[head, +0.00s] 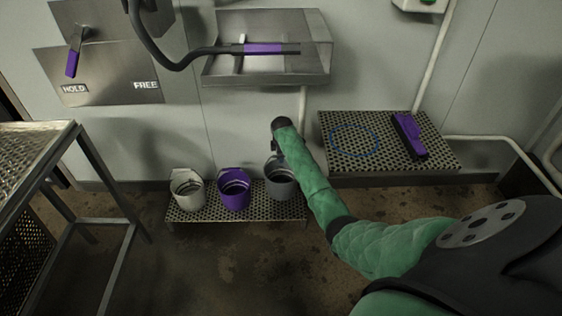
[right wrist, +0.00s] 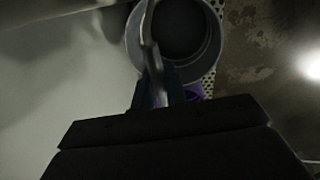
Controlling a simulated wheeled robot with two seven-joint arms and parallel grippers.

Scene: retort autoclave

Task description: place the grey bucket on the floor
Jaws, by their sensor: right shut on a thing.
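The grey bucket (head: 282,184) is upright at the right end of the low perforated rack (head: 237,213). I cannot tell whether it rests on the rack or hangs just above it. My right gripper (head: 275,156) reaches down from above, beside the wall, and is shut on the bucket's handle, partly hidden by my green sleeve. In the right wrist view the grey bucket (right wrist: 187,38) shows from above, empty and dark inside, with its handle running between the gripper's fingers (right wrist: 158,88). The wet floor (head: 240,270) lies in front of the rack. My left gripper is out of view.
A purple bucket (head: 234,189) and a white bucket (head: 187,190) stand on the same rack to the left. A metal-framed table (head: 112,200) is at the left. A perforated shelf (head: 352,160) with a purple-and-black tool (head: 408,136) and a blue ring (head: 355,139) is at the right.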

